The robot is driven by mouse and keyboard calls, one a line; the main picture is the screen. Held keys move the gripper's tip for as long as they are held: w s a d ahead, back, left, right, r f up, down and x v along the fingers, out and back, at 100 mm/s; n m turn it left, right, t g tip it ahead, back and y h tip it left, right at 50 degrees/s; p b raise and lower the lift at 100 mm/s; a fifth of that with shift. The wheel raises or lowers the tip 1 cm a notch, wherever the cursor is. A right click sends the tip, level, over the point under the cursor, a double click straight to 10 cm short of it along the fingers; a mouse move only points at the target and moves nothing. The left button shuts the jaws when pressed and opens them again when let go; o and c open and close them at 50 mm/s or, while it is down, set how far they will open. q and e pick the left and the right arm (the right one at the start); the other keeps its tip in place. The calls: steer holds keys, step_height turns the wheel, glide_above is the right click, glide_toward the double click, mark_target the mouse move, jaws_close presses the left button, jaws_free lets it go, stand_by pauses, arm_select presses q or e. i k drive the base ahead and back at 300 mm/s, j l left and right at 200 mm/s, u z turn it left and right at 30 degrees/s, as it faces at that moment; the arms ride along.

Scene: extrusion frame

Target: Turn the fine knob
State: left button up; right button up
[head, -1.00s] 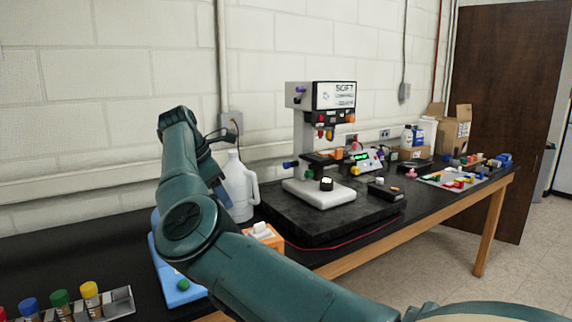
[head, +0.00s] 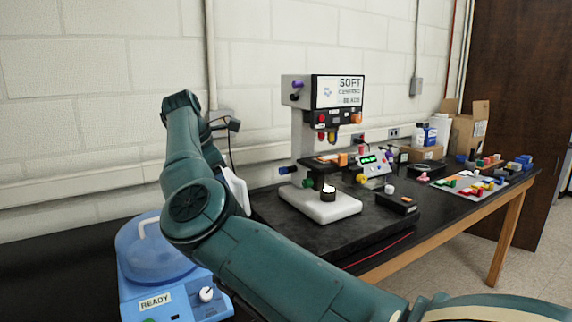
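A microscope-like instrument (head: 310,133) stands on a dark slab on the bench in the head view. It has a blue knob (head: 284,170) and a green knob (head: 308,183) low on its left side. A purple knob (head: 297,84) is near its top. No label shows which one is the fine knob. A small dark cup with white contents (head: 328,192) is on its white base (head: 325,207). One of my teal arms crosses the foreground, well in front of the instrument. I cannot make out either gripper, and nothing touches the knobs.
A blue domed device marked READY (head: 155,255) stands at the lower left. A white jug (head: 237,190) is mostly hidden behind my arm. A small meter (head: 372,167), a black box (head: 397,202) and a tray of coloured blocks (head: 468,188) lie to the right. Cardboard boxes (head: 467,130) stand behind.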

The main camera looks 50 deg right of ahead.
mark_target(284, 170)
steer(key=i+l, duration=0.15)
steer(key=l, duration=0.2)
steer(key=i+l, duration=0.1)
steer(key=l, duration=0.25)
steer(key=i+l, duration=0.15)
steer(key=l, duration=0.25)
steer(key=i+l, duration=0.15)
steer(key=l, duration=0.2)
steer(key=i+l, duration=0.15)
steer(key=l, duration=0.2)
steer(key=k+l, duration=0.1)
steer(key=l, duration=0.5)
